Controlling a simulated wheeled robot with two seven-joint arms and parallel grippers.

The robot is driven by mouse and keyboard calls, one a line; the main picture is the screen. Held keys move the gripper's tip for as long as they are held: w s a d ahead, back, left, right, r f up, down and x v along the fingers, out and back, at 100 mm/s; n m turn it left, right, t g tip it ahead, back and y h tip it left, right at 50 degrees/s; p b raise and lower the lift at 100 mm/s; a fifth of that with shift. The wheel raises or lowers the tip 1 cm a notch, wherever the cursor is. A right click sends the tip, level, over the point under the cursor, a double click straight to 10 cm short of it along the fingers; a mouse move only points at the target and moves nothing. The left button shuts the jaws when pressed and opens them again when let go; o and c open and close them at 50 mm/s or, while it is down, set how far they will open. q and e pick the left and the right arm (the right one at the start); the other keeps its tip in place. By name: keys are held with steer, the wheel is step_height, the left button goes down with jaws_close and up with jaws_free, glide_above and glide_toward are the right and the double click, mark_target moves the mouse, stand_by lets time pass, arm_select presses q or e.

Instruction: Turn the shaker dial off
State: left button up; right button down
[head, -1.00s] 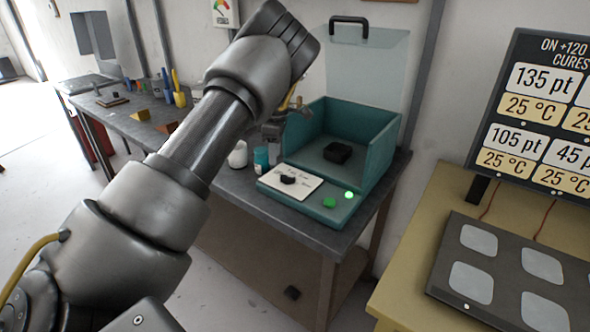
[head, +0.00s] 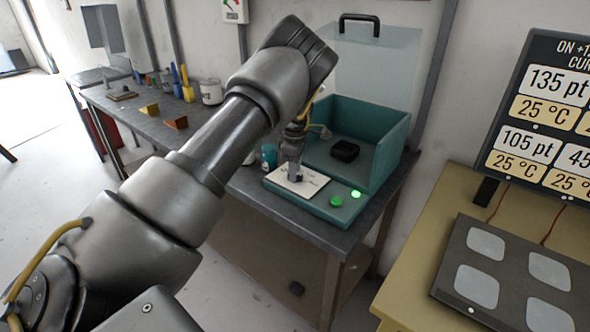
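The shaker is a teal box (head: 393,152) with its clear lid (head: 375,65) raised and a front panel. A white dial plate (head: 314,181) lies on the panel, with a green button (head: 336,201) and a lit green lamp (head: 356,194) to its right. My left gripper (head: 294,177) points down over the dial plate, at the dial's place. The black dial is mostly hidden by the gripper, and I cannot tell whether the fingers touch or hold it. My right gripper is not in view.
A dark block (head: 345,150) sits inside the teal box. A teal-capped bottle (head: 269,157) stands left of the panel. At right, a yellow table (head: 408,290) carries a dark pad board (head: 500,300) and a sign (head: 545,120). Floor shows at lower left.

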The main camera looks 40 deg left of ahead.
arm_select(q)
steer(key=shift+f, duration=0.5)
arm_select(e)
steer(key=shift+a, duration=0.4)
arm_select(q)
steer(key=c, duration=0.7)
jaws_close()
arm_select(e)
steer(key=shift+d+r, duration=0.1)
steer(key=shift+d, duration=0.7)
